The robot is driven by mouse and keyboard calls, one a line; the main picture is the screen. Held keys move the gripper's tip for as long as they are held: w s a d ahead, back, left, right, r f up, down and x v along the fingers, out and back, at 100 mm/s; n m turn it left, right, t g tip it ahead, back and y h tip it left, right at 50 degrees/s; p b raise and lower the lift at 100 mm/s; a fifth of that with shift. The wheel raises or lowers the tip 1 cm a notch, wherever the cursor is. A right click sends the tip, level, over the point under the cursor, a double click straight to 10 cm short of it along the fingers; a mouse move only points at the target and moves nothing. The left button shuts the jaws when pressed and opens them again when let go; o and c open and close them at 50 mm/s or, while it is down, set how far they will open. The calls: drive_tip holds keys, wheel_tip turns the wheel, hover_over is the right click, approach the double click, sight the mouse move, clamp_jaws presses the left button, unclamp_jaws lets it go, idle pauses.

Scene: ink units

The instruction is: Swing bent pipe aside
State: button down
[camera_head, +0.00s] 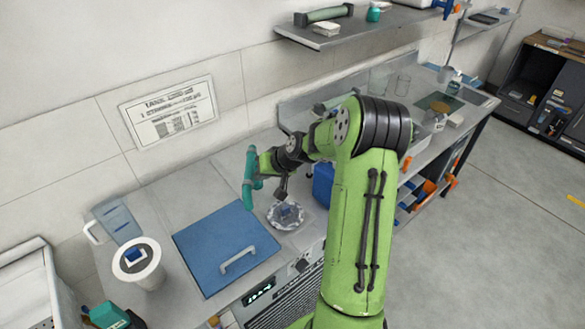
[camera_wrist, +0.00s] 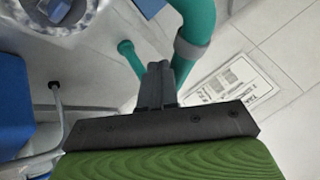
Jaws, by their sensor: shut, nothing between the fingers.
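The bent pipe (camera_head: 249,176) is teal and stands upright over the counter, at the far left end of my arm in the head view. In the wrist view the bent pipe (camera_wrist: 196,28) comes down from the top, with a grey collar and a curved lower part running behind my fingers. My gripper (camera_wrist: 158,70) is shut and empty, its dark fingertips close beside the pipe; I cannot tell whether they touch it. In the head view my wrist partly hides the fingers and the pipe's surroundings.
A blue panel with a pale handle (camera_head: 215,246) lies left of the pipe. A patterned round dish (camera_head: 285,214) holds a small blue piece below my wrist. A wall sign (camera_head: 170,111) hangs behind.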

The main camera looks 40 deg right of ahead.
drive_tip(key=w+a+b, duration=0.2)
drive_tip(key=w+a, duration=0.4)
drive_tip(key=a, duration=0.1)
drive_tip(key=shift+r, duration=0.2)
